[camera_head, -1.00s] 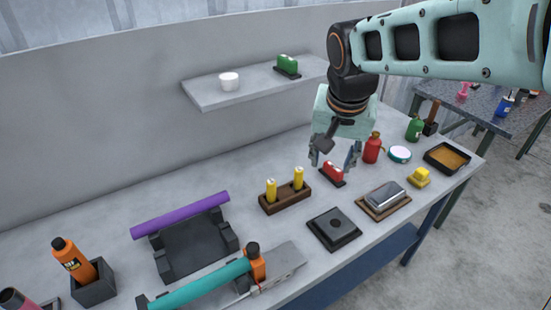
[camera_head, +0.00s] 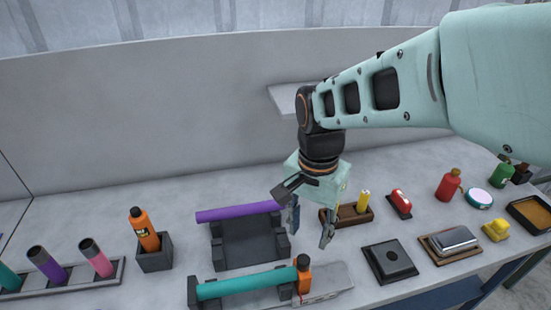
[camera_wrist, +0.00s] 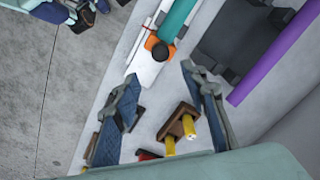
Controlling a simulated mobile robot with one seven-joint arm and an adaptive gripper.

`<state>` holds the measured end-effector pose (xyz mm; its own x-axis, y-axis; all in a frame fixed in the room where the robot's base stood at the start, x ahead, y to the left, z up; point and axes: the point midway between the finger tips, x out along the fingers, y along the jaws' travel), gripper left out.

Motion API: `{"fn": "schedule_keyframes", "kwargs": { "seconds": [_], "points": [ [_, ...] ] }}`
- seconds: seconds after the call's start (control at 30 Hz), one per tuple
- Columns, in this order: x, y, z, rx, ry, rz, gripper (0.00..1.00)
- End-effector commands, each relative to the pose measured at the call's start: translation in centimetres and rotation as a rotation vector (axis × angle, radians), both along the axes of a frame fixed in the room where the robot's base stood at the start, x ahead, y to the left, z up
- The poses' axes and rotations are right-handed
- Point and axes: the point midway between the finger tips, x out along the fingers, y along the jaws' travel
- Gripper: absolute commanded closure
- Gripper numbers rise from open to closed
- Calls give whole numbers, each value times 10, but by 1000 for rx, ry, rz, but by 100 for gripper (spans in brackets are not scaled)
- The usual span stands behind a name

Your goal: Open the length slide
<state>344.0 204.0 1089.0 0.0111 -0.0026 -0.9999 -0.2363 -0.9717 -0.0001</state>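What looks like the length slide is a grey plate (camera_head: 331,280) with an orange block (camera_head: 303,280) at the right end of a teal tube (camera_head: 245,285). The tube lies in dark cradles at the bench front. In the wrist view the orange block (camera_wrist: 158,45) and white-grey plate (camera_wrist: 146,68) show beyond my fingertips. My gripper (camera_head: 310,236) is open and empty, fingers pointing down, behind the orange block and apart from it. The wrist view shows both fingers (camera_wrist: 160,78) spread, with bench between them.
A purple tube (camera_head: 238,212) lies behind a dark fixture (camera_head: 248,240). A brown holder with yellow pieces (camera_head: 346,215) stands close right of my gripper. A dark square block (camera_head: 390,262) sits right of the plate. An orange bottle (camera_head: 144,228) stands in a holder at left.

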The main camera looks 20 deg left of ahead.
Motion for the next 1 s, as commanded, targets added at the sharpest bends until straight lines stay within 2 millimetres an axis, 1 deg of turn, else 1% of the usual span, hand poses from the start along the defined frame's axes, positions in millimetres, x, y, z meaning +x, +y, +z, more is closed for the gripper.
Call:
{"fn": "schedule_keyframes", "kwargs": {
  "seconds": [0.03, 0.07, 0.23, 0.37, 0.9, 1.0],
  "points": [
    [-5, 7, 2, 7, 3, 13, 60],
    [-7, 8, 1, 7, 5, 12, 60],
    [-8, 9, -8, 8, 7, 13, 60],
    [-8, 9, -20, 7, 8, 14, 60],
    [-8, 7, -92, 2, 12, 12, 60],
    [-8, 6, -102, 1, 13, 11, 60]
  ]
}}
